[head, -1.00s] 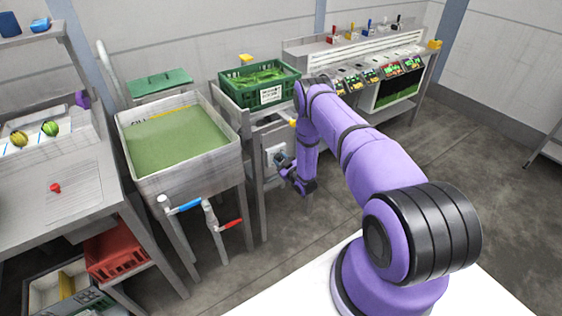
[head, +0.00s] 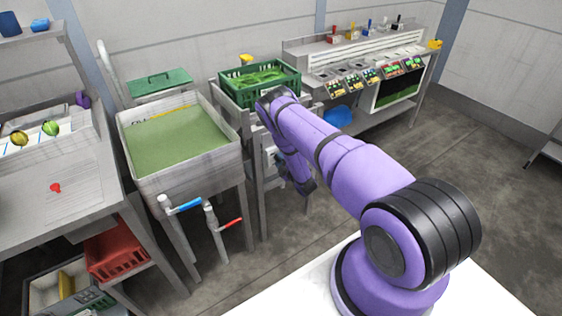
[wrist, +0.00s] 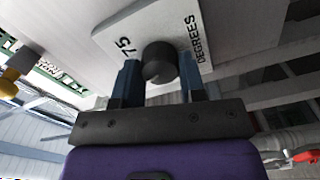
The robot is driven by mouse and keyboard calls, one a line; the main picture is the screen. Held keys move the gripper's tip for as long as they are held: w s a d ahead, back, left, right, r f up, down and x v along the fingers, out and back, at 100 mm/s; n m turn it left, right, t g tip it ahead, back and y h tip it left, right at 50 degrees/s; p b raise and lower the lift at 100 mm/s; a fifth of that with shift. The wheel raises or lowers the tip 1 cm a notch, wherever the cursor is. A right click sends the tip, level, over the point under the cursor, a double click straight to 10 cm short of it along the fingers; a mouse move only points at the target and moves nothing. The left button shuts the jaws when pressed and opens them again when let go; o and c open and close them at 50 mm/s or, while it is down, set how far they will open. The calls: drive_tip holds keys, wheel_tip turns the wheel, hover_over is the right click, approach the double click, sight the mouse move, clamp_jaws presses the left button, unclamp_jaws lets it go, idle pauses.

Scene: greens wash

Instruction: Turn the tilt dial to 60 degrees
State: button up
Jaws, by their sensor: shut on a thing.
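The tilt dial's dark round knob (wrist: 159,62) sits on a pale plate (wrist: 225,22) in the wrist view. The plate is marked 75 at its left and DEGREES at its right. My gripper (wrist: 160,82) has its two blue-grey fingers on either side of the knob and is shut on it. No pointer mark on the knob can be made out, so its setting cannot be read.
A green crate of greens (head: 231,92) stands above the dial on the stand. Left of it is a sink (head: 184,186) of green water, with blue (head: 184,207) and red (head: 229,223) valve handles in front. Open floor (head: 480,190) lies to the right.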

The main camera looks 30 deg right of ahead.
drive_tip(key=n, duration=0.5)
drive_tip(key=shift+f, duration=0.1)
idle(0.5)
drive_tip(key=o, duration=0.9)
drive_tip(key=s, duration=1.1)
drive_tip(key=shift+d, duration=0.15)
drive_tip(key=shift+w, duration=0.1)
